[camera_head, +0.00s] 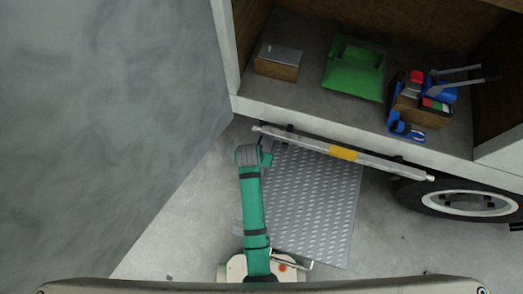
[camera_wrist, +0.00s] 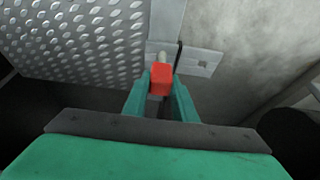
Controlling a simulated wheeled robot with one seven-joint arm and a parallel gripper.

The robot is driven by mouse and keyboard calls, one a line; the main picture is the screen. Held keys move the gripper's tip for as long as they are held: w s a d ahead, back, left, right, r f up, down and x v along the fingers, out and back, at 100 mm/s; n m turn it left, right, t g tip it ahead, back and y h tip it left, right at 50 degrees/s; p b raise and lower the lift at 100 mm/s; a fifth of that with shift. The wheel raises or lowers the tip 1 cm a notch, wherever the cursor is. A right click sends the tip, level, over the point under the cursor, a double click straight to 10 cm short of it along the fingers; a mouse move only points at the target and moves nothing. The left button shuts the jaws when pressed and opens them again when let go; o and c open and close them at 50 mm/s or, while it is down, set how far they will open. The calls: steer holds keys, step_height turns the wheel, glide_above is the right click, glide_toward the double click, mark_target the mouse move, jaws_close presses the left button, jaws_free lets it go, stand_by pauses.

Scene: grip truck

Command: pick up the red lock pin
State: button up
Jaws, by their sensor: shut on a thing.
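The red lock pin (camera_wrist: 161,78) is in the middle of the wrist view, with its red block-shaped head towards me. A pale shaft shows just beyond the head, in front of a grey metal bracket (camera_wrist: 200,63). My gripper (camera_wrist: 160,92) has its teal fingers on either side of the red head and is shut on it. I cannot tell whether the shaft still sits in the bracket. In the head view I cannot make out the pin or the fingertips; my green arm stands beside the tread plate (camera_head: 312,205).
A wheel (camera_head: 468,203) stands at right. Open floor (camera_head: 175,225) lies left.

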steer(key=s+a, duration=0.4)
steer(key=s, duration=1)
steer(key=shift+s+a+r, duration=0.1)
steer(key=shift+a+r, duration=0.05)
steer(key=shift+r, duration=1.25)
steer(key=shift+a+r, duration=0.1)
steer(key=shift+r, duration=1.3)
